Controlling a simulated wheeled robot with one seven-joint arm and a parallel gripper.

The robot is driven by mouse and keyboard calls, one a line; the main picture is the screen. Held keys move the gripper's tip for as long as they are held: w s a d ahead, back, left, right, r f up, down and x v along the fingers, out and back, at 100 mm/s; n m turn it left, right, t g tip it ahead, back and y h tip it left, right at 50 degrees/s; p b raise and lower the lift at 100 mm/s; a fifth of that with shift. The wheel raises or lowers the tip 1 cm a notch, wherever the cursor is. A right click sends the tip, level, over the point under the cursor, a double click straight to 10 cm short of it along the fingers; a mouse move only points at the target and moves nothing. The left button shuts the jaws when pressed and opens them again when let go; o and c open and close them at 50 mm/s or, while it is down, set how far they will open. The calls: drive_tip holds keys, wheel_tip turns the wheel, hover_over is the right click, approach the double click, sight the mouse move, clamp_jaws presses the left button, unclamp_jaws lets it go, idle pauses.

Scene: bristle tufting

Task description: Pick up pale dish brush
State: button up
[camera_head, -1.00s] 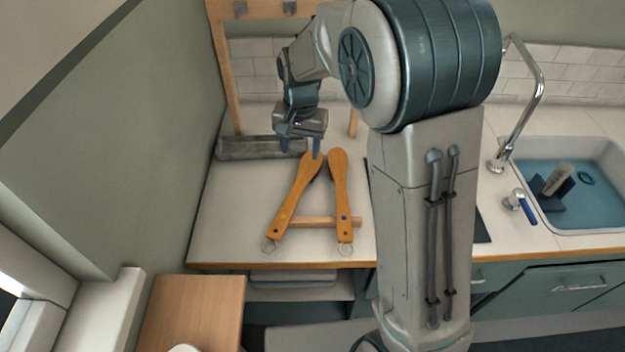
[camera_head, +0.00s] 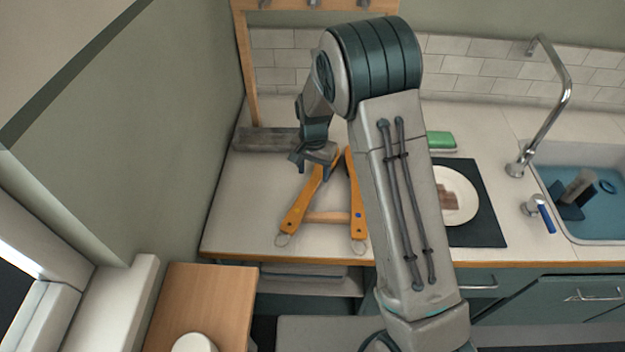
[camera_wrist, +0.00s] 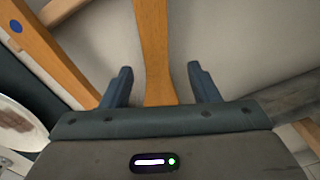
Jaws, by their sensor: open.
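Two brush-like wooden tools lie on the counter in the head view, a left one (camera_head: 301,205) and a right one (camera_head: 356,208), with wire loops at their near ends. I cannot tell which is the pale dish brush; both look orange-brown, and no bristles show. My gripper (camera_head: 314,171) is over the far end of the left tool, pointing down. In the wrist view my gripper (camera_wrist: 158,85) is open, with the left tool (camera_wrist: 154,45) between its two blue fingers and apart from both. The right tool (camera_wrist: 42,48), with a blue dot, lies outside the fingers.
A wooden rod (camera_head: 327,217) lies crosswise between the tools. A grey block (camera_head: 265,139) stands behind, near the left wall. A dark mat (camera_head: 488,225) with a white plate (camera_head: 466,214), a green sponge (camera_head: 441,140) and a sink (camera_head: 590,232) are to the right.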

sight(315, 178)
drive_tip(key=shift+d+f+p, duration=0.2)
drive_tip(key=shift+f+p, duration=0.45)
drive_tip(key=shift+f, duration=1.85)
clamp_jaws()
wheel_tip(315, 178, up, 18)
drive_tip(key=b, duration=0.2)
